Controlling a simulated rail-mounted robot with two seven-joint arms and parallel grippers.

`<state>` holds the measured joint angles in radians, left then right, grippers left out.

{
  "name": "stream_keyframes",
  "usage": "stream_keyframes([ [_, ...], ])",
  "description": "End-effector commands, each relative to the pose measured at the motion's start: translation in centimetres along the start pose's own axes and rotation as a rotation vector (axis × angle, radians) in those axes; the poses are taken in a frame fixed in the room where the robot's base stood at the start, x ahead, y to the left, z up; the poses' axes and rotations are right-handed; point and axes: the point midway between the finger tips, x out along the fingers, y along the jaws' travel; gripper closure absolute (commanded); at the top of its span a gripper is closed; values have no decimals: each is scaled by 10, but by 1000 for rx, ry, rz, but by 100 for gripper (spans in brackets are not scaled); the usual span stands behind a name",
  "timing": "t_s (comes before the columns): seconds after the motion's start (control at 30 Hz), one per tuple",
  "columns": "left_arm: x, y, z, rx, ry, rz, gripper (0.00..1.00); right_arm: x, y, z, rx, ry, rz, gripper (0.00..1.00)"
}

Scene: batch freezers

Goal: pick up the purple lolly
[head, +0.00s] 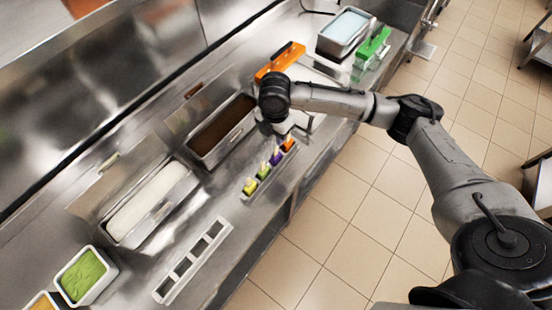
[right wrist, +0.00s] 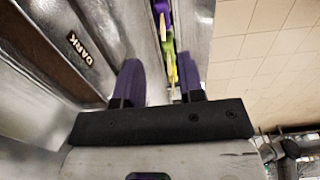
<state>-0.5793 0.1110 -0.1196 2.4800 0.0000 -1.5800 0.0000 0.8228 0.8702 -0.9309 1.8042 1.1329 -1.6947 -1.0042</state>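The purple lolly (head: 276,157) stands in a narrow rack (head: 262,191) on the counter's front side, between a green lolly (head: 263,172) and an orange lolly (head: 288,143). A yellow lolly (head: 250,186) is at the near end. My right gripper (head: 284,135) is above the far end of the rack, close to the orange and purple lollies. In the right wrist view its two purple fingers (right wrist: 159,68) are apart, with nothing visibly gripped. The purple lolly (right wrist: 161,9) shows at the top edge there, with the green one (right wrist: 168,47) below it. My left gripper is out of view.
A long tub of brown mix (head: 222,130) and a tub of white mix (head: 150,205) lie left of the rack. An empty slotted rack (head: 193,260) is nearer. An orange holder (head: 280,61) and a green one (head: 373,47) are beyond. The tiled floor is right.

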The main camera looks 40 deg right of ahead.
Motion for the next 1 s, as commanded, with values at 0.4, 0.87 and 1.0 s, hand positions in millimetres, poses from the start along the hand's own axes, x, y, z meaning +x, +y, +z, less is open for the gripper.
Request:
stream_keyframes([
  [0.4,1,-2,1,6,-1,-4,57,45,0,0,0,0,1,64],
  [0.87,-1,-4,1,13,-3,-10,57,91,-4,-1,-1,1,-1,64],
  [1.0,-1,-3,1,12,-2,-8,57,97,-4,-1,-1,1,0,64],
])
